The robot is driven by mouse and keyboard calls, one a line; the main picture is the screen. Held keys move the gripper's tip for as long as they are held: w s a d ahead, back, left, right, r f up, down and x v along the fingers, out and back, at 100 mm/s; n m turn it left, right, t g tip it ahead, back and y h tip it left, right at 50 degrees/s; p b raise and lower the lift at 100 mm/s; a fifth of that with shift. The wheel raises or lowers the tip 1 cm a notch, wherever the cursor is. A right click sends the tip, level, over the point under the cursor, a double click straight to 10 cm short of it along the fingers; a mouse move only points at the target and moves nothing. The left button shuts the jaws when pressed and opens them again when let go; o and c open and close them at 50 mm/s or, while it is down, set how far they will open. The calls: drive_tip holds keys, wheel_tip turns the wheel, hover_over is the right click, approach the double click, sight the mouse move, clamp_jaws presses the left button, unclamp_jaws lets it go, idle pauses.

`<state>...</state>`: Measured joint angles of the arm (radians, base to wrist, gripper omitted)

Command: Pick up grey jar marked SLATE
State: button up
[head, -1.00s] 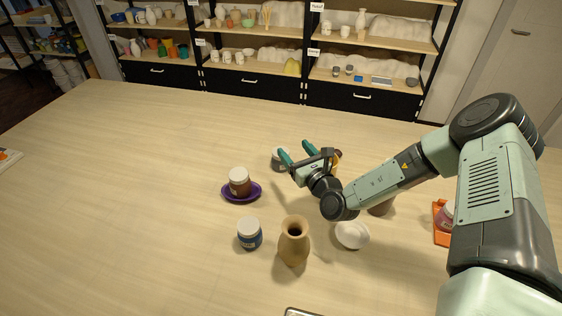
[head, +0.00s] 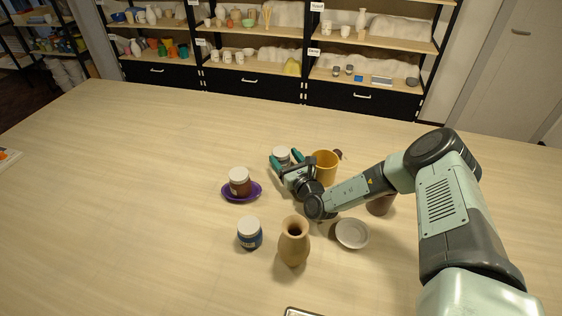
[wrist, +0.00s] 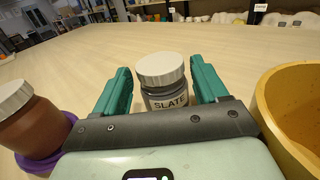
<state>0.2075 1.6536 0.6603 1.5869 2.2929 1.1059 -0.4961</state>
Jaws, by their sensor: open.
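The grey jar marked SLATE (wrist: 166,98) has a pale grey lid and stands upright on the table. In the wrist view its lid and label show between the two teal fingers of my gripper (wrist: 163,88). The fingers are open, one on each side of the jar, with a visible gap on both sides. In the head view the jar's white-looking lid (head: 281,152) shows at the fingers of my gripper (head: 285,161). The jar's lower part is hidden there by the gripper.
A yellow pot (head: 325,165) stands close right of my gripper. A brown jar (head: 239,183) sits on a purple dish (head: 256,193) to the left. A blue jar (head: 249,235), a tan vase (head: 293,246) and a white bowl (head: 351,234) stand nearer. The table beyond is clear.

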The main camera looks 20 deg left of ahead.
drive_tip(key=shift+w+a, duration=0.45)
drive_tip(key=shift+w, duration=0.05)
drive_tip(key=c, duration=1)
